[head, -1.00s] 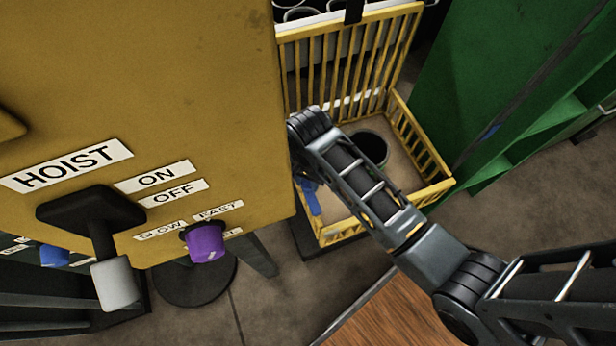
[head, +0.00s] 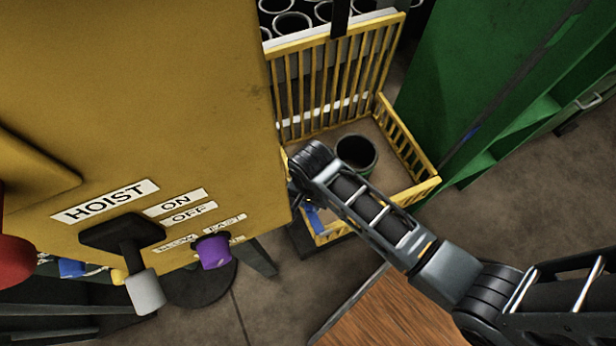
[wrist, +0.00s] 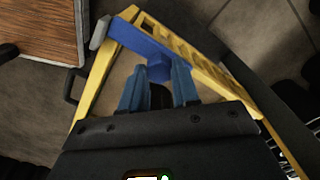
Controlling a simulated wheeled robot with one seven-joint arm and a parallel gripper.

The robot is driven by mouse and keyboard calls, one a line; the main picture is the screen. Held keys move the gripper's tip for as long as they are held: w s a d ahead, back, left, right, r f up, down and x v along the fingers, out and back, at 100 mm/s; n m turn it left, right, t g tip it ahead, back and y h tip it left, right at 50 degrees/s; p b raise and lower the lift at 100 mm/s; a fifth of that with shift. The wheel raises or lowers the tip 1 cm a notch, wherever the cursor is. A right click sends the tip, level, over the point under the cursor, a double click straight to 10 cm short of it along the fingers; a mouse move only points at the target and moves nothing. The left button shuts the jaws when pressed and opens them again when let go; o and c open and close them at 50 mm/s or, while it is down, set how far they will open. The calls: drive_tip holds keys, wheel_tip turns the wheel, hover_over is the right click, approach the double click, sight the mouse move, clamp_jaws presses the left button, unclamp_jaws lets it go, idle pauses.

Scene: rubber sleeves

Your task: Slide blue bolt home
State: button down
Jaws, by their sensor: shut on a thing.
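The blue bolt (wrist: 147,40) is a flat blue bar with a block-like knob (wrist: 160,68), lying across the corner of a yellow railed frame (wrist: 97,85) in the wrist view. My gripper (wrist: 158,78) has its blue fingers on both sides of the knob and is shut on it. The grip contact is partly hidden. In the head view a blue piece (head: 315,219) shows at the near left corner of the yellow cage (head: 425,187), below my wrist. I cannot tell there whether it is the bolt or a finger. The gripper is mostly hidden behind the yellow panel and my arm.
A yellow panel (head: 150,90) marked HOIST, with a grey-handled lever (head: 145,292) and a purple knob (head: 213,252), stands close left of my arm. A dark bin (head: 357,152) stands inside the cage. A green cabinet (head: 490,60) is at the right, and a wooden top (head: 395,315) in front.

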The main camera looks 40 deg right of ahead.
drive_tip(key=shift+s, duration=0.25)
drive_tip(key=c, duration=0.8)
unclamp_jaws()
drive_tip(key=shift+r, duration=0.1)
wheel_tip(320, 180, up, 8)
drive_tip(key=shift+f+p, duration=0.2)
drive_tip(key=shift+p, duration=0.55)
